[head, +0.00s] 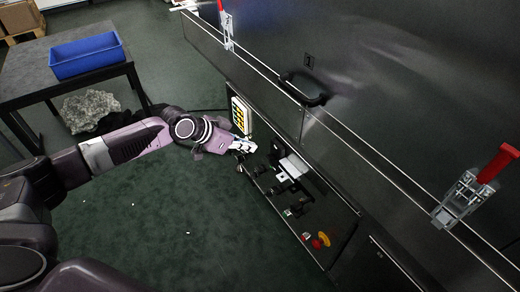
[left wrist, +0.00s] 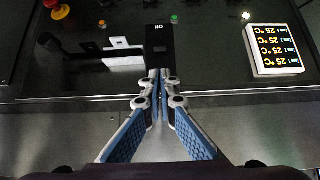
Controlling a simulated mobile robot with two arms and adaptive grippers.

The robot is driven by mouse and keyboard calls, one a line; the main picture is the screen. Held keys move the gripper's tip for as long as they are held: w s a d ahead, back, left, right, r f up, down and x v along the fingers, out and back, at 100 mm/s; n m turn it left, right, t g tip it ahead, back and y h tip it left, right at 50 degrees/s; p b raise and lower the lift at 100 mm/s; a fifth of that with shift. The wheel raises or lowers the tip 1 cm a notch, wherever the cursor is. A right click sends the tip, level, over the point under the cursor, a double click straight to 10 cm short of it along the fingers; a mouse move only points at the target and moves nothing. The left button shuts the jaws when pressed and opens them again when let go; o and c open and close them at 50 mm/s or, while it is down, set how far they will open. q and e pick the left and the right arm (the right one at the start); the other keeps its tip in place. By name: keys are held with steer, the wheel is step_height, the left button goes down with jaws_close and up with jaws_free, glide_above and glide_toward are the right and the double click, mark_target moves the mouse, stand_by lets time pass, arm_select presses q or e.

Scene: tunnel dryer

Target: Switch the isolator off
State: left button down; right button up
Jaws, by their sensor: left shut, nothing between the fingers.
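My left gripper (left wrist: 158,75) is shut and empty in the left wrist view. Its fingertips are at the near edge of a black block (left wrist: 159,40) with small white lettering, on the dark control panel (left wrist: 215,60). I cannot tell whether they touch it. In the head view the same gripper (head: 245,146) is at the panel's far left end, beside the temperature display. A red knob (left wrist: 61,12) with a yellow part by it is at the wrist view's top left; they show at the panel's lower end in the head view (head: 322,239). Which part is the isolator is unclear.
The lit temperature display (left wrist: 274,50) stands right of the fingers. White plates (head: 294,166) and small buttons are on the panel. A black handle (head: 304,90) and red-handled clamps (head: 495,163) are on the dryer. A table (head: 30,80) with a blue bin (head: 88,57) stands left.

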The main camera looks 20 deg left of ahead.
mark_target(271, 158)
arm_select(q)
steer(key=b+x, duration=0.2)
steer(key=x, duration=0.7)
steer(key=shift+w+d+f, duration=0.15)
arm_select(e)
steer(key=shift+s+d+r, duration=0.1)
steer(key=shift+s+r, duration=0.2)
steer(key=shift+s, duration=0.1)
steer(key=shift+a+f, duration=0.1)
steer(key=shift+a, duration=0.1)
